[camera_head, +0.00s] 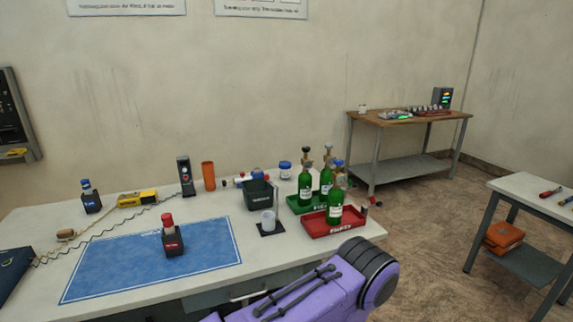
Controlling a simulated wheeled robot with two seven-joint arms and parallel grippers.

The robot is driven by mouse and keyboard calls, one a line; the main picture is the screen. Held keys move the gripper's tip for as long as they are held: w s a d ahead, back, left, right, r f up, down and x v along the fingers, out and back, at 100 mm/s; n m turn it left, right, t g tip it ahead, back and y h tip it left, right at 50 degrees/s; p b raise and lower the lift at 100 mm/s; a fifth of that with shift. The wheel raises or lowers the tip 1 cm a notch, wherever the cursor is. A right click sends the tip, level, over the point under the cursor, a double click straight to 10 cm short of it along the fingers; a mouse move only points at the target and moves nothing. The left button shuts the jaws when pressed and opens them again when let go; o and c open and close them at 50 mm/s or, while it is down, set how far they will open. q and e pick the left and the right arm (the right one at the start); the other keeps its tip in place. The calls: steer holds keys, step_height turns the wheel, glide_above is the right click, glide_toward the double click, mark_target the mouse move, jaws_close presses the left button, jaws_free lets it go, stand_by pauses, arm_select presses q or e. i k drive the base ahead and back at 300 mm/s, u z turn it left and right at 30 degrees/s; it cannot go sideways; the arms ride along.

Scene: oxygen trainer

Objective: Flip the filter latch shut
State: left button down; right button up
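I cannot pick out a filter latch for certain at this size. A small dark unit with a red top (172,238) stands upright on the blue mat (110,268) on the near table. A similar dark unit with a blue top (90,197) stands behind it at the left. A purple arm link of mine crosses the bottom middle, over the table's front edge. Neither of my grippers shows in this view.
Green bottles (335,208) stand by a red tray (317,228) and a green tray (295,209). A wooden-topped table (400,118) stands behind, another table (535,190) at right.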

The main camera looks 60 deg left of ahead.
mark_target(266, 177)
steer(key=u, duration=0.3)
steer(key=i, duration=0.75)
steer(key=u, duration=1.2)
steer(key=i, duration=0.5)
steer(key=u, duration=0.55)
